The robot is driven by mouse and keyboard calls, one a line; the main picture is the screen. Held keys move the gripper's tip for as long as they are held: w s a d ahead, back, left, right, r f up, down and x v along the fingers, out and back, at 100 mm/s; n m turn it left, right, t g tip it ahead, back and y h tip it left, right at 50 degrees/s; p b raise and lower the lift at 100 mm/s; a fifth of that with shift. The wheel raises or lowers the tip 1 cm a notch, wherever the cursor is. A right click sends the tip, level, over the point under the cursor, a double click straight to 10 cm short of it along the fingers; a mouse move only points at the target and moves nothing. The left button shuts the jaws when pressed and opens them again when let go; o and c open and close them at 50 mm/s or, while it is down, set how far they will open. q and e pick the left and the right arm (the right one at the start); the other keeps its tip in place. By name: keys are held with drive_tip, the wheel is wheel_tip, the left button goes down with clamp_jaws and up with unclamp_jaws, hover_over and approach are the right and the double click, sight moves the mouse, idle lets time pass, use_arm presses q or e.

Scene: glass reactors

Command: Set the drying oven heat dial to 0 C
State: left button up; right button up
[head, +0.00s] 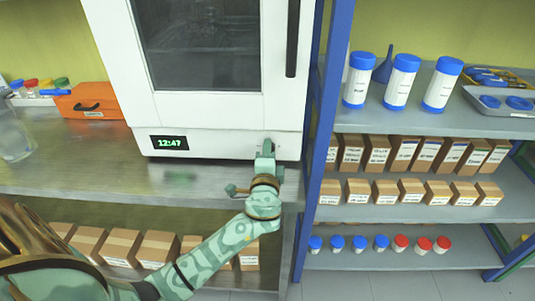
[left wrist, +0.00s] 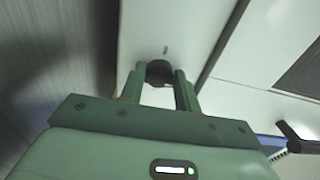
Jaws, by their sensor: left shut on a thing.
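The drying oven (head: 215,135) is a white cabinet with a dark window and a green display (head: 169,143) reading 12:47. My left gripper (head: 267,146) is at the lower right of its front panel. In the left wrist view the heat dial (left wrist: 158,70) is a dark round knob on the pale panel, with a small mark above it. The fingers of my left gripper (left wrist: 161,84) are shut on the dial, one on each side. In the head view the gripper hides the dial, and its setting cannot be read. My right gripper is not in view.
The oven stands on a metal bench (head: 80,165) with an orange case (head: 90,103) to its left. A dark door handle (head: 292,38) is above my gripper. A blue shelf post (head: 325,130) stands close to the right. Cardboard boxes (head: 157,248) sit under the bench.

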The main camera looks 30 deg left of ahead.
use_arm(q)
drive_tip(key=o, duration=1)
drive_tip(key=shift+c, duration=0.2)
drive_tip(key=v, duration=1.6)
drive_tip(key=shift+s, duration=0.25)
